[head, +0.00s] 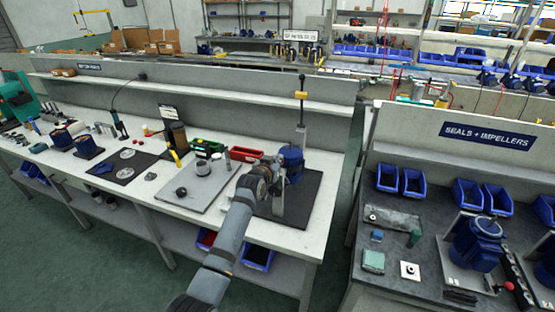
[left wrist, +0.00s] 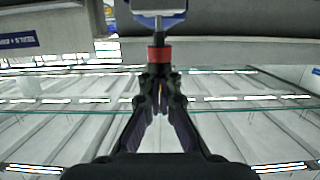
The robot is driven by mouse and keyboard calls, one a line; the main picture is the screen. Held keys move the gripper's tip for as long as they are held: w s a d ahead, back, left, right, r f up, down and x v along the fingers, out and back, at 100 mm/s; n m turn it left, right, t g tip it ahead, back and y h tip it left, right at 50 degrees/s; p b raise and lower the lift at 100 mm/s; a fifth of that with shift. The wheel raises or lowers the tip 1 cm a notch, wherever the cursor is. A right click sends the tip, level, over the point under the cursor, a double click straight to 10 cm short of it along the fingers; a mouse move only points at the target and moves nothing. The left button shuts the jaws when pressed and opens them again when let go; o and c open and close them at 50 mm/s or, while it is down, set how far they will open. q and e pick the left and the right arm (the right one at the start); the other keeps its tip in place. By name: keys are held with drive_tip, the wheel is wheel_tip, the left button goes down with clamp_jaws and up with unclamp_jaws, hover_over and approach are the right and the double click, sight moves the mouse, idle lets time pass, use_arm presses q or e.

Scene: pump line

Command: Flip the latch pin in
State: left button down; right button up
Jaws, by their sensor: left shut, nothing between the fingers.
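A blue pump (head: 291,160) stands on a dark mat (head: 301,208) at the right end of the white bench. My left gripper (head: 278,190) is at the near side of the pump, with its fingers closed and empty. I cannot tell whether it touches the pump. In the left wrist view the fingertips (left wrist: 160,78) are together, just below a red collar (left wrist: 159,53) on a dark and metal stem. A blue-edged metal part (left wrist: 155,20) is above the collar. I cannot make out which part is the latch pin. My right gripper is out of view.
An upright tool with a yellow band (head: 301,95) rises behind the pump. A grey plate (head: 205,185) and a red bin (head: 246,154) are to the left. A second bench with another blue pump (head: 476,243) stands across a gap on the right.

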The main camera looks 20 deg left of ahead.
use_arm(q)
drive_tip(key=shift+f, duration=0.85)
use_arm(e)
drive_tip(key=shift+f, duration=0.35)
use_arm(q)
drive_tip(key=shift+r, duration=0.35)
wheel_tip(320, 180, up, 3)
drive_tip(key=p, duration=0.3)
drive_tip(key=shift+w+r, duration=0.15)
drive_tip(key=b+v, duration=0.2)
drive_tip(key=v, duration=0.8)
drive_tip(key=shift+s+r+b, duration=0.2)
drive_tip(key=shift+s+b, duration=0.05)
drive_tip(key=shift+b, duration=0.1)
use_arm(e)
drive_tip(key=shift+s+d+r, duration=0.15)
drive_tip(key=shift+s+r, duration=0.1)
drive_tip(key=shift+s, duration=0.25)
use_arm(q)
drive_tip(key=shift+w, duration=0.1)
